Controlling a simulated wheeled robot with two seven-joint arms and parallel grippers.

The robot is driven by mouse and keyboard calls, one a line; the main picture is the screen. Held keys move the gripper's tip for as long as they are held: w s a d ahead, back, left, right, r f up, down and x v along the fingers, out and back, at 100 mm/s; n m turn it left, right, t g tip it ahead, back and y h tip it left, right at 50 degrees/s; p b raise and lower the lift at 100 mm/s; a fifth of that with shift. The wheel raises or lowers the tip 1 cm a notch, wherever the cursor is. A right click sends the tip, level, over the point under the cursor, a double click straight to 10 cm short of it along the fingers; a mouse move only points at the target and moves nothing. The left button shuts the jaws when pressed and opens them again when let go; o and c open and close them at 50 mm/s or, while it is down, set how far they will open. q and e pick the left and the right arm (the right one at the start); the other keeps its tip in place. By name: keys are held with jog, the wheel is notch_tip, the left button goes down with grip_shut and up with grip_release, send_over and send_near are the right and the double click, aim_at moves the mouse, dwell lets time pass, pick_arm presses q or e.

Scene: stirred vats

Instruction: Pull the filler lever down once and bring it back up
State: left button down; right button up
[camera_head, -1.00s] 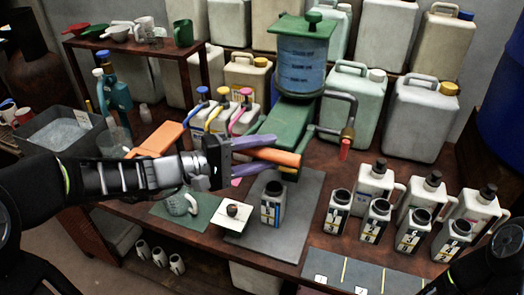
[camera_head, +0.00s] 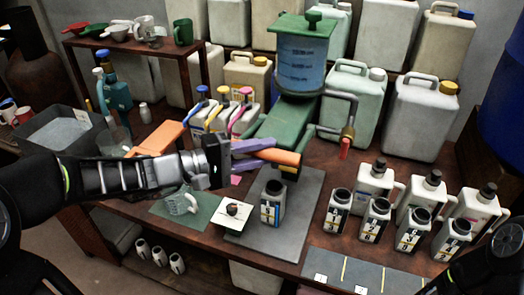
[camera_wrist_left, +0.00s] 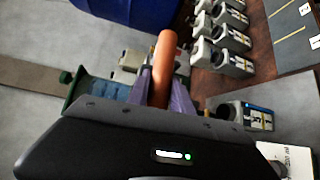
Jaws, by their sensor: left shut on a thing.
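The filler has a blue clear tank (camera_head: 302,68) with a green top, above a green body (camera_head: 283,122) and a pipe with a red-tipped tap (camera_head: 345,147). Its orange lever handle (camera_head: 289,158) reaches left from the body, roughly level. My left gripper (camera_head: 268,153) is shut on the handle, one purple finger on each side. In the left wrist view the orange handle (camera_wrist_left: 165,58) sticks out past the purple fingers. Part of the handle is hidden between the fingers. My right gripper is out of view; only part of that arm shows at the lower right.
An open bottle (camera_head: 272,204) stands on a grey mat (camera_head: 300,228) below the lever. Several white bottles (camera_head: 409,230) stand to the right. A glass jug (camera_head: 183,203) and a white card (camera_head: 222,219) lie near the front. Large jugs (camera_head: 420,118) fill the back.

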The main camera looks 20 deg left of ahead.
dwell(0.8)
pick_arm(q)
jog(key=shift+r+p, duration=0.45)
jog(key=shift+p, duration=0.15)
jog(key=w+r+n+g+y+p, duration=0.1)
jog(key=w+r+p, duration=0.3)
jog(key=w+r, duration=0.5)
jog(key=shift+d+r+n+g+p, duration=0.3)
jog(key=shift+r+p, duration=0.1)
jog(key=shift+r, duration=0.5)
jog(key=shift+a, duration=0.1)
jog(key=c, duration=1.5)
grip_release()
jog(key=o, duration=0.3)
jog(key=shift+o, duration=0.3)
jog(key=shift+f, duration=0.1)
